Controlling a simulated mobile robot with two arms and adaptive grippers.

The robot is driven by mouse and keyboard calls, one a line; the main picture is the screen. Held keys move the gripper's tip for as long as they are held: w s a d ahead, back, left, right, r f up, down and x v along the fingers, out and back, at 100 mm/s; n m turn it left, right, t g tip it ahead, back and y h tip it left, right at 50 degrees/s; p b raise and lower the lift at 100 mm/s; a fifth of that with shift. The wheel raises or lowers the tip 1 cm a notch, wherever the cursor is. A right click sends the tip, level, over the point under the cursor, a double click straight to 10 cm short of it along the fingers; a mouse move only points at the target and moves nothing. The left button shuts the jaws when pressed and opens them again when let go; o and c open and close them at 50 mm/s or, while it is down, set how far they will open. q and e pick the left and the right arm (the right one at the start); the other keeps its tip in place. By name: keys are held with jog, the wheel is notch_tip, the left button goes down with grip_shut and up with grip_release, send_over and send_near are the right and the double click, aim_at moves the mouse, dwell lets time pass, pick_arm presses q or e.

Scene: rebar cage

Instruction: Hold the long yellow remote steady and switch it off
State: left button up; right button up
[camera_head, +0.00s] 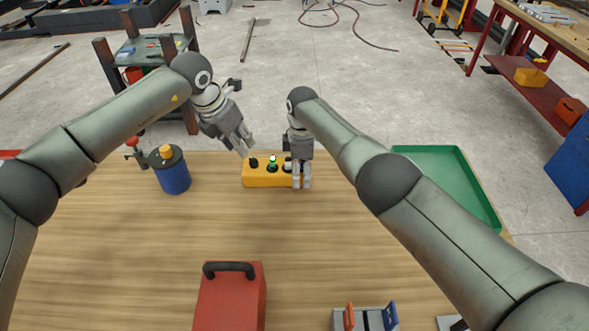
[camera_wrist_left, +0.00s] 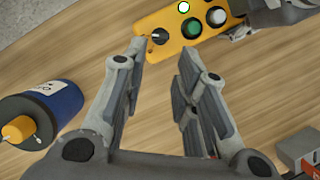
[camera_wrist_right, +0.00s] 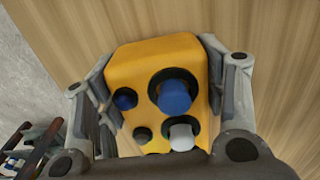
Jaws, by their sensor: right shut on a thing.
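The long yellow remote (camera_head: 265,180) lies near the far edge of the wooden table. My right gripper (camera_head: 302,184) is shut across its right end, one finger on each side, as the right wrist view shows; blue and white buttons on the remote (camera_wrist_right: 150,62) show between the fingers. My left gripper (camera_head: 246,150) is open and empty, above and beside the remote's left end. In the left wrist view a black selector knob (camera_wrist_left: 158,37), a green button (camera_wrist_left: 191,27), a white button (camera_wrist_left: 216,15) and a small bright green-rimmed lamp (camera_wrist_left: 183,7) are visible.
A blue canister (camera_head: 173,178) with a yellow top stands left of the remote. A green tray (camera_head: 450,160) lies at the right. A red case (camera_head: 230,300) and a grey holder (camera_head: 365,319) are at the near edge. The middle of the table is clear.

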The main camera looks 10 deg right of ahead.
aim_at(251, 173)
pick_arm(q)
jog(key=shift+n+g+y, duration=0.4)
jog(key=shift+n+y, duration=0.1)
jog(key=shift+n, duration=0.1)
jog(key=s, duration=0.1)
jog(key=s+a, duration=0.1)
jog(key=s, duration=0.1)
jog(key=s+a+r, duration=0.1)
jog(key=s, duration=0.1)
jog(key=shift+s+a+r, duration=0.1)
jog(key=shift+s+a, duration=0.1)
jog(key=shift+a, duration=0.05)
grip_shut()
jog(key=x, duration=0.9)
jog(key=shift+s+a+f, duration=0.15)
jog(key=shift+s+f, duration=0.05)
jog(key=shift+f, duration=0.1)
jog(key=shift+w+d+f, duration=0.15)
jog(key=shift+w+d, duration=0.6)
jog(key=shift+w, duration=0.35)
jog(key=shift+w+d, duration=0.45)
jog(key=shift+w, duration=0.2)
jog(key=shift+d+n, duration=0.1)
jog(key=shift+n, duration=0.2)
jog(key=shift+w+d+n, duration=0.1)
jog(key=shift+d+n, duration=0.05)
jog(key=shift+n, duration=0.25)
